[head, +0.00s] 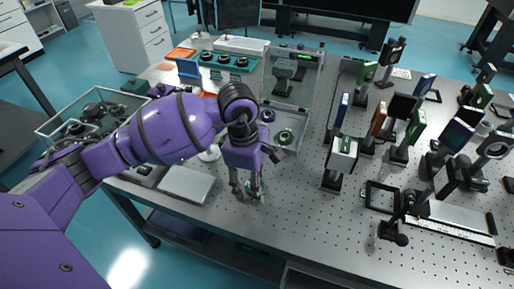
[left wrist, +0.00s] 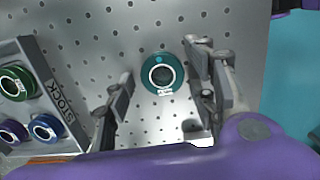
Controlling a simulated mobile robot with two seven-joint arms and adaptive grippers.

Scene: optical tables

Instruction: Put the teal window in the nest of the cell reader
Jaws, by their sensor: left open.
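The teal window (left wrist: 162,74) is a teal ring with a clear centre, lying flat on the perforated table. It also shows in the head view (head: 256,187), partly hidden by my fingers. My left gripper (head: 247,194) is open and points down over it. In the left wrist view the ring lies between and beyond the open fingertips (left wrist: 158,70), with a gap on each side; I cannot tell the fingers' height above the table. I cannot surely tell which device is the cell reader, and its nest is not clear. My right gripper is not in view.
A grey tray marked STOCK (left wrist: 55,88) holds green, purple and blue rings beside the gripper. A flat grey plate (head: 186,184) lies left of it. Several post-mounted optics, including a white-topped one (head: 342,154), crowd the right. The front middle table (head: 285,215) is clear.

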